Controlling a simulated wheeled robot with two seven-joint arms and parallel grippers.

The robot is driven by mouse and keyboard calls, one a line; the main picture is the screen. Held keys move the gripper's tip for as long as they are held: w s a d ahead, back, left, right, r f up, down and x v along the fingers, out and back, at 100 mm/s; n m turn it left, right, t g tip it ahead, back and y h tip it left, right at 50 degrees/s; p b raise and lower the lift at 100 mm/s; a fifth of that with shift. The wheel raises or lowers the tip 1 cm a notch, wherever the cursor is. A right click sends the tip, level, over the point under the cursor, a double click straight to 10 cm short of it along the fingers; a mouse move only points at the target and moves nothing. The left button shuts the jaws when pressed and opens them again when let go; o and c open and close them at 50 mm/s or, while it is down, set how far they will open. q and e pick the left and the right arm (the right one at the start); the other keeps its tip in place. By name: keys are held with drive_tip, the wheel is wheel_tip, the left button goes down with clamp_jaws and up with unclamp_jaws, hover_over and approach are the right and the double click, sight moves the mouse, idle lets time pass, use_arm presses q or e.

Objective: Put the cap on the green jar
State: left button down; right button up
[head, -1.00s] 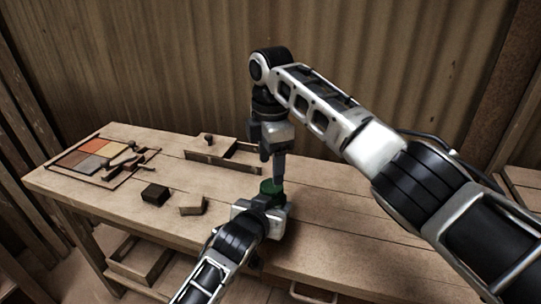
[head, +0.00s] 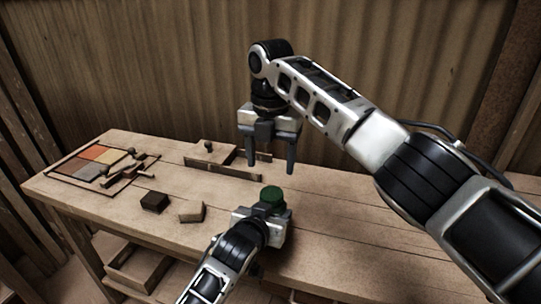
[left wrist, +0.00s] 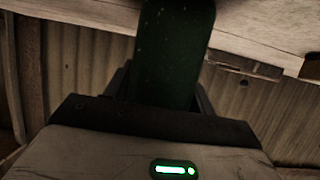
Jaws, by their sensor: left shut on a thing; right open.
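The dark green jar (head: 272,198) stands up out of my left gripper (head: 268,214), above the front part of the bench. In the left wrist view the jar (left wrist: 172,55) is a green cylinder between the fingers of my left gripper (left wrist: 165,92), which is shut on it. Its top end is out of that picture. In the head view the jar's top looks round and green; I cannot tell cap from jar body there. My right gripper (head: 271,167) is open and empty, pointing down above and just behind the jar, apart from it.
The wooden bench (head: 340,215) is clear to the right. A dark block (head: 154,202) and a lighter block (head: 192,211) lie left of the jar. A wooden fixture (head: 212,157) stands at the back. A tray of coloured tiles (head: 92,160) lies at the far left.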

sight(270, 193)
wheel_tip(270, 193, down, 8)
drive_tip(key=shift+r, duration=0.1)
idle(0.4)
drive_tip(key=c, duration=1)
use_arm(q)
drive_tip(key=shift+d, duration=0.1)
use_arm(e)
drive_tip(key=shift+a, duration=0.1)
